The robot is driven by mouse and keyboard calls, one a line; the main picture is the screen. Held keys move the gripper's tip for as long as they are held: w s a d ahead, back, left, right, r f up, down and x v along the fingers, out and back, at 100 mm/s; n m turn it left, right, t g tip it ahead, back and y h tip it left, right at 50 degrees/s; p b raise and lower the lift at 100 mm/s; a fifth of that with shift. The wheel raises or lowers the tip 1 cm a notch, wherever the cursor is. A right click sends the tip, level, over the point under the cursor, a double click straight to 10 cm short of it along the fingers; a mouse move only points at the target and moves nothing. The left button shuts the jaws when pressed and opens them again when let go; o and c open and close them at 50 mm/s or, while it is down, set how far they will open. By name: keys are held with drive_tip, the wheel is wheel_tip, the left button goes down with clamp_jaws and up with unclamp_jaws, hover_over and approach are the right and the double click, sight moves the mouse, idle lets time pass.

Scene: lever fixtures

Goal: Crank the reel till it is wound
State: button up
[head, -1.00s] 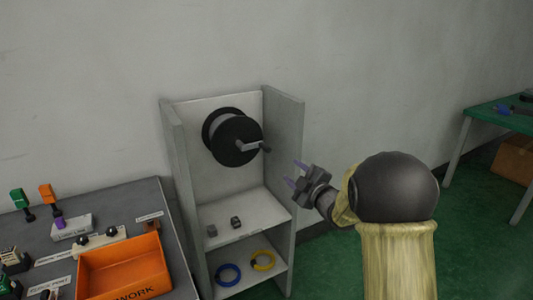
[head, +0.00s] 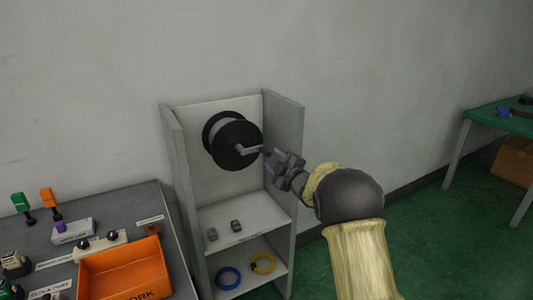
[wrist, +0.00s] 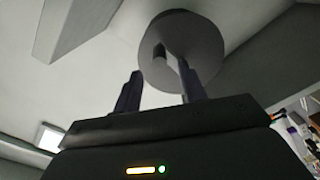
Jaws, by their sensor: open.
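The black reel (head: 230,143) is mounted on the back panel of the grey open cabinet. My gripper (head: 269,158) is at the handle end, just right of the reel, and covers part of the handle. In the wrist view the reel (wrist: 192,45) is ahead of two open fingers (wrist: 160,92). A dark knob shows between the fingertips, but I cannot tell whether they touch it.
The cabinet's right side wall (head: 285,160) stands close beside my gripper. Small grey blocks (head: 236,226) lie on the shelf, with a blue ring (head: 229,278) and a yellow ring (head: 263,263) below. A bench with an orange tray (head: 125,268) stands left. A green table (head: 500,118) is far right.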

sight(270, 156)
drive_tip(key=shift+x, duration=2.95)
clamp_jaws()
